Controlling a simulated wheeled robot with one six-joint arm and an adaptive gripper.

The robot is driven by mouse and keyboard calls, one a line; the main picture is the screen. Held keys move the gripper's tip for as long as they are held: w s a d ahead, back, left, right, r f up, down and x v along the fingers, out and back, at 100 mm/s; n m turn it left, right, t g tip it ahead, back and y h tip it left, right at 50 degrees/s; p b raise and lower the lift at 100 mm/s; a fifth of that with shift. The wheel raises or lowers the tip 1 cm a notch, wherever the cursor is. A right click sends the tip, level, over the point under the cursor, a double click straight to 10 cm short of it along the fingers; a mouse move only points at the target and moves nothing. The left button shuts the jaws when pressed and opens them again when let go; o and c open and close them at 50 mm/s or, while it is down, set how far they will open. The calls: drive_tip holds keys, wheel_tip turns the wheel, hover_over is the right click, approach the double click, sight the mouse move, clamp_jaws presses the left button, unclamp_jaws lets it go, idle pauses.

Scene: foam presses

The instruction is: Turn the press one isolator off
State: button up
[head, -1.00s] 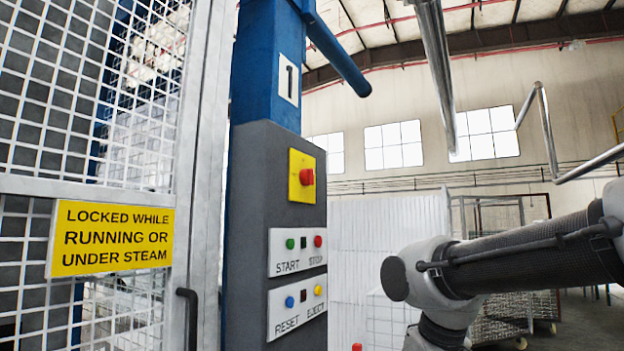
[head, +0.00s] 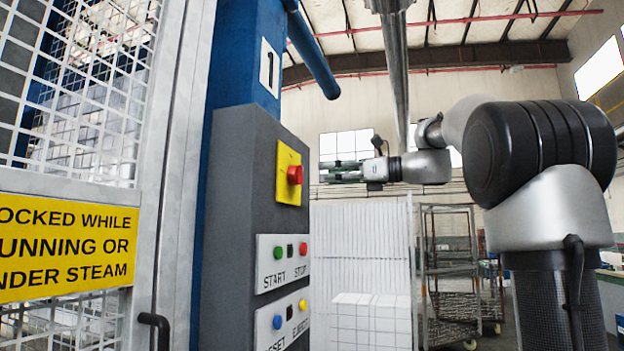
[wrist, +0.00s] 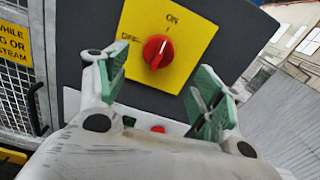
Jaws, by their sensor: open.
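The press one isolator is a red rotary knob (head: 295,174) on a yellow plate (head: 287,192), high on the grey control box (head: 245,230). The knob also shows in the wrist view (wrist: 157,51), with ON above it and OFF to its left. Its ridge appears to line up with ON. My gripper (head: 328,172) is level with the knob in the head view, to its right, pointing left. In the wrist view its green-padded fingers (wrist: 163,78) are spread either side of the knob's lower side, open, empty and apart from it.
START and STOP buttons (head: 284,257) and RESET and EJECT buttons (head: 288,318) sit below the isolator. The mesh guard door (head: 150,130) with a yellow sign (head: 65,248) is at left. A blue bar (head: 313,55) juts out above. White foam blocks (head: 365,315) stand behind.

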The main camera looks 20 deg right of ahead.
sight(297, 175)
drive_tip(key=w+a+m, duration=0.1)
drive_tip(key=w+a, duration=0.3)
drive_tip(key=a, duration=0.2)
drive_tip(key=shift+w+a, duration=0.2)
drive_tip(key=shift+w, duration=0.05)
drive_tip(key=shift+f, duration=0.1)
drive_tip(key=shift+c, duration=0.3)
drive_tip(key=c, duration=1)
